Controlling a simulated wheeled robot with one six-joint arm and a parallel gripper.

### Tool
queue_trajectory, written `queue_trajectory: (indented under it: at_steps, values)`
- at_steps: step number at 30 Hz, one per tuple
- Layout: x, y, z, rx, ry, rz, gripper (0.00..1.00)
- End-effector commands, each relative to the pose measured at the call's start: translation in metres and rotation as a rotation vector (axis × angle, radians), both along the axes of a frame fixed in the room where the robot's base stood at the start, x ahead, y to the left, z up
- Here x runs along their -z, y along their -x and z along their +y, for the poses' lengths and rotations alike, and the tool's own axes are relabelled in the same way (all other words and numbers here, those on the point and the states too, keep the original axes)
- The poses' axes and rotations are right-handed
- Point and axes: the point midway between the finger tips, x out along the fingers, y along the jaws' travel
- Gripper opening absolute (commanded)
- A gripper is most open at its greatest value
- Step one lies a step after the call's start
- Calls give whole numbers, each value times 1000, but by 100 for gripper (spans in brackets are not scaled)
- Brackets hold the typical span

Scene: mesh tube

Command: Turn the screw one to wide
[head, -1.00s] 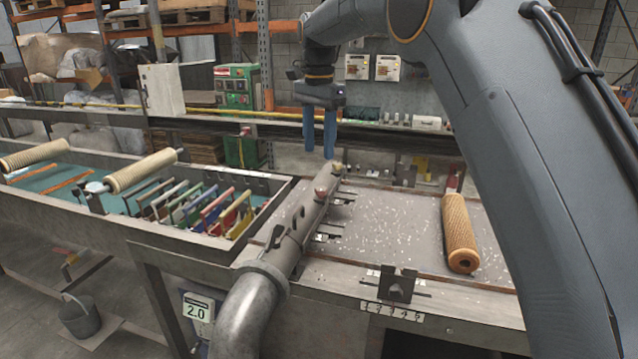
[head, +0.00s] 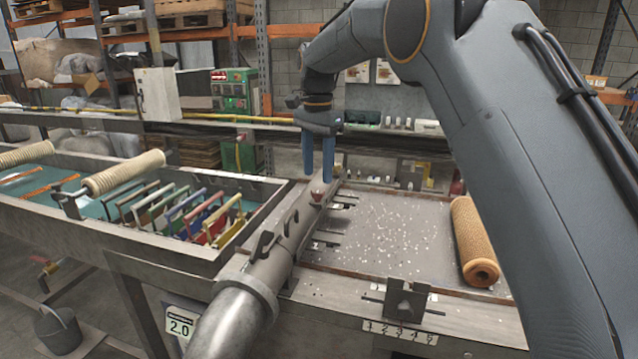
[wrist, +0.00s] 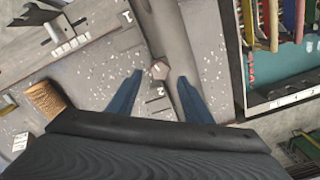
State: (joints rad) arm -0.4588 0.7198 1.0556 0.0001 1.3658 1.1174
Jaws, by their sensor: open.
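A grey metal tube (head: 275,268) runs away from me along the left side of the bench; it also shows in the wrist view (wrist: 172,38). A small reddish screw head (head: 317,196) sits on top of it. My gripper (head: 318,180) has two blue fingers, open and pointing down just above the far part of the tube. In the wrist view a hexagonal screw head (wrist: 158,69) shows between and just ahead of the fingertips of my gripper (wrist: 159,76), apart from both. Whether this is the same reddish screw, I cannot tell. The tube's far end is partly hidden by the fingers.
A trough (head: 150,248) with several coloured-handled frames stands left of the tube. A tan roller (head: 472,238) lies on the right of the speckled bench top (head: 385,230). A dark notched block (head: 406,297) stands at the front edge. The bench middle is clear.

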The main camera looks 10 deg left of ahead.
Motion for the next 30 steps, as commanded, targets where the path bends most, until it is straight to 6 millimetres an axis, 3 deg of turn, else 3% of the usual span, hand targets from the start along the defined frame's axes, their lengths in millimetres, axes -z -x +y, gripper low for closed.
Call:
queue_trajectory:
  at_steps: [9, 20, 27, 30]
  values:
    - [40, 0, -2, 2, 1, 2, 46]
    - [47, -1, -3, 4, 0, 0, 46]
    - [47, -1, -3, 4, 0, 0, 7]
    - [47, -1, -3, 3, 0, 0, 5]
